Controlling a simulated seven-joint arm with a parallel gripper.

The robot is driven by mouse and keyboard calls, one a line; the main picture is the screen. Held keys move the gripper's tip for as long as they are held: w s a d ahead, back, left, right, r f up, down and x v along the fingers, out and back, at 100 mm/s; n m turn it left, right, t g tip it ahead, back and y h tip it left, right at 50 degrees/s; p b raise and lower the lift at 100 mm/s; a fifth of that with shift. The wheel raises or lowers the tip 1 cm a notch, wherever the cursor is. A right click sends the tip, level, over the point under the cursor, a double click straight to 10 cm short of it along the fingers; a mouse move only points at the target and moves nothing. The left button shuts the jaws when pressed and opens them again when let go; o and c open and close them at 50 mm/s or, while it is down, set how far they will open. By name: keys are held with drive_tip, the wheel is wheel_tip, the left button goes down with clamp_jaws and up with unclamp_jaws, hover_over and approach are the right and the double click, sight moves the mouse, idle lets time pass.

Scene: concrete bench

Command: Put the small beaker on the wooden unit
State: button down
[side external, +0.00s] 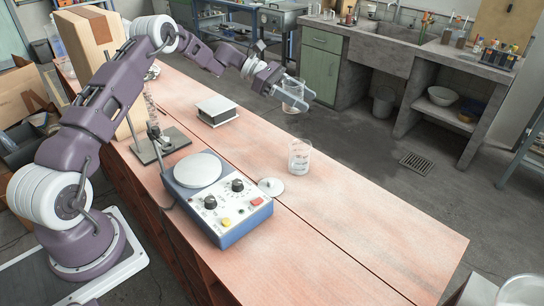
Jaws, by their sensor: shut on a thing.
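My gripper (293,89) is shut on a clear glass beaker (294,104), seen with the grey concrete floor behind it. It is held off the work surface, near the far right edge of the wooden unit (365,215). I take the wooden unit to be the long reddish-brown wooden-topped unit with a darker wooden front. A second clear beaker (299,156) with markings stands upright on this top. My fingers partly cover the held beaker, and its exact height above the top cannot be told.
On the wooden top are a blue hotplate (228,221) with knobs, a white disc (271,186), a small grey box (217,110) and a stand base (160,146). The top's near right part is clear. A concrete bench with a sink (385,48) stands across the floor.

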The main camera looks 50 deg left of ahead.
drive_tip(key=s+a+f+n+y, duration=0.1)
drive_tip(key=s+f, duration=0.2)
drive_tip(key=s, duration=0.8)
drive_tip(key=shift+t, duration=0.4)
drive_tip(key=f, duration=0.9)
drive_tip(key=shift+s+f, duration=0.2)
drive_tip(key=shift+f, duration=0.1)
drive_tip(key=shift+f, duration=0.1)
drive_tip(key=c, duration=0.6)
unclamp_jaws()
drive_tip(key=shift+o, duration=0.2)
drive_tip(key=shift+a, duration=0.1)
drive_tip(key=v, duration=0.7)
drive_tip(key=shift+s+a, duration=0.1)
drive_tip(key=shift+a, duration=0.05)
